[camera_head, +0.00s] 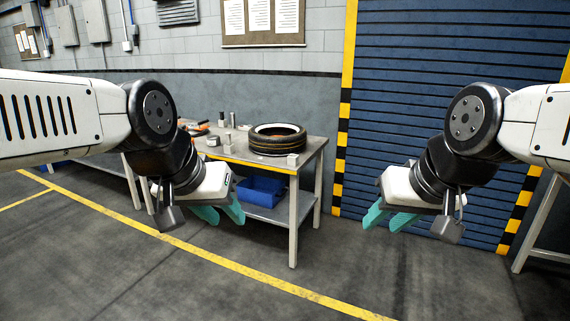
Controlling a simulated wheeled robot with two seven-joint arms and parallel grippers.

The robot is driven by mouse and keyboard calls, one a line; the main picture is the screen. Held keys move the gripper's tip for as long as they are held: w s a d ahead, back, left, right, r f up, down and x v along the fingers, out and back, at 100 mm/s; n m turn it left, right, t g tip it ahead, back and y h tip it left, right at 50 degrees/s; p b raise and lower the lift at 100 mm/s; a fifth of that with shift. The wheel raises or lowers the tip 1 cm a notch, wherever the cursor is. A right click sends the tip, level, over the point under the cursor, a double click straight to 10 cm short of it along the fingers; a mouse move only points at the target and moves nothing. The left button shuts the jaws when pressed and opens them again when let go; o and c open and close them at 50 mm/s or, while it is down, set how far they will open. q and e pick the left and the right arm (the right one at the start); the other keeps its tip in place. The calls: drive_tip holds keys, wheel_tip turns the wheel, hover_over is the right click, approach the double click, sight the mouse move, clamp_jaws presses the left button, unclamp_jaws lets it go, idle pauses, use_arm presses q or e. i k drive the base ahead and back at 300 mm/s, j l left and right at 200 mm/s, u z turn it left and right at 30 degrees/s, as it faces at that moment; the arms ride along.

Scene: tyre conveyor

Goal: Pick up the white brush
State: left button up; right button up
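I cannot make out a white brush for certain. Small items stand on the workbench (310,152), partly hidden behind my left arm, and are too small to identify surely. My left gripper (223,215), with teal fingers, is open and empty in front of the bench. My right gripper (387,219) is open and empty, to the right of the bench in front of the blue shutter. Both grippers point downward and are apart from everything on the bench.
A tyre (277,144) lies flat on the bench, beside a small metal block (292,159). Metal cans (213,141) and an orange-handled tool (199,129) are to its left. A blue bin (259,190) sits on the lower shelf. The floor (190,285) in front is clear.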

sight(228, 134)
drive_tip(key=i+l+u, duration=0.2)
drive_tip(key=i+u, duration=0.2)
drive_tip(key=i, duration=0.15)
drive_tip(key=i+l+u, duration=0.4)
drive_tip(key=i+j+z, duration=0.3)
drive_tip(key=i, duration=0.5)
drive_tip(key=i+j+z, duration=0.25)
drive_tip(key=i+j, duration=0.25)
drive_tip(key=i, duration=0.3)
drive_tip(key=i+j+z, duration=0.3)
drive_tip(key=i+j, duration=0.35)
drive_tip(key=i, duration=0.1)
